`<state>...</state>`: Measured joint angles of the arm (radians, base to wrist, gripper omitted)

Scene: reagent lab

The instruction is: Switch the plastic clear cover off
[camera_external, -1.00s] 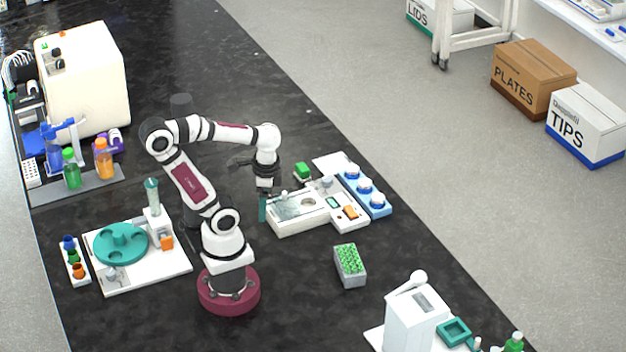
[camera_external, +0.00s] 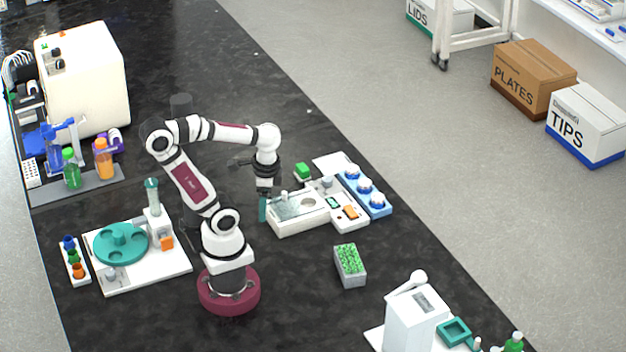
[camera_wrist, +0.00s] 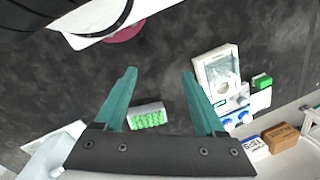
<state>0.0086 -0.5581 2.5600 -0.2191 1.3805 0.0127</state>
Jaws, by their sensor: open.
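The device with the clear plastic cover (camera_external: 296,207) sits on the dark bench to the right of my arm. The see-through cover lies over the left part of its white body (camera_external: 291,227), and a small knob stands on it. In the wrist view the device (camera_wrist: 217,72) shows beyond the right finger, with the clear cover pane on its top. My gripper (camera_external: 263,208) points down just left of the device, apart from the cover as far as I can tell. In the wrist view its teal fingers (camera_wrist: 160,72) are spread wide with nothing between them.
A grey box with green tubes (camera_external: 350,266) stands in front. A teal carousel (camera_external: 120,244) stands left of my base. Bare bench lies between.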

